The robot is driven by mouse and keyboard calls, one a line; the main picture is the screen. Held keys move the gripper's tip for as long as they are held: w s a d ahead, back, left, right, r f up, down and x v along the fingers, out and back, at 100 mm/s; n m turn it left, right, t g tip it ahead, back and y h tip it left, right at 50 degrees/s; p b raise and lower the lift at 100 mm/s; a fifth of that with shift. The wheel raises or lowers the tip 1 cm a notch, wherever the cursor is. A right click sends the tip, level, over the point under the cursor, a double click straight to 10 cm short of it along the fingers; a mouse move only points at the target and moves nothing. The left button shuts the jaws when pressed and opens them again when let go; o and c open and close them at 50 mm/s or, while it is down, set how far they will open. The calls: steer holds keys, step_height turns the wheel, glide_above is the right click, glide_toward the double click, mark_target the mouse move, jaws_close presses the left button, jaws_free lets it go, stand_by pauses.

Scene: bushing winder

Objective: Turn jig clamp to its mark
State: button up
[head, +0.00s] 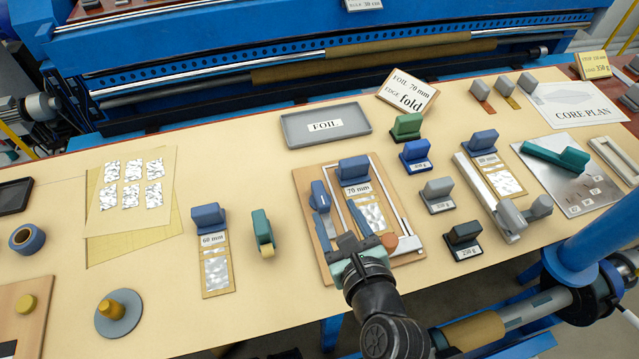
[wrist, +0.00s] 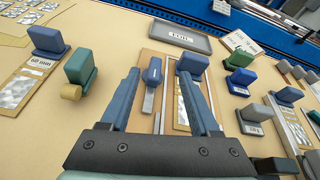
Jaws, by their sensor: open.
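The jig is a wooden board (head: 309,235) with a light metal rail (head: 399,215) on its right and an orange round knob (head: 389,240) at its front right. What looks like the jig clamp, a blue handle (head: 319,194) over a grey strip, stands on the board's left part; it also shows in the wrist view (wrist: 153,72). A foil strip with a blue block (head: 353,169), labelled 70 mm, lies right of it. My gripper (head: 341,219) is open above the board's front part. In the wrist view, the clamp handle appears between its spread fingers (wrist: 158,76). I cannot make out the mark.
A 60 mm sample with a blue block (head: 208,217) and a green tape holder (head: 262,232) stand left of the jig. Green (head: 407,126), blue (head: 416,155) and grey (head: 437,193) blocks stand close on its right. A grey foil tray (head: 290,129) lies behind.

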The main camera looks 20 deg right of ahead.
mark_target(322, 196)
steer(key=shift+s+f+m, duration=0.8)
steer(key=shift+f+m, duration=0.2)
steer(key=shift+f, duration=0.05)
steer(key=shift+w+f, duration=0.2)
steer(key=shift+w, duration=0.05)
steer(key=x, duration=1.2)
steer(key=shift+a+f, duration=0.1)
steer(key=shift+f, duration=0.15)
jaws_close()
steer(key=shift+g, duration=0.3)
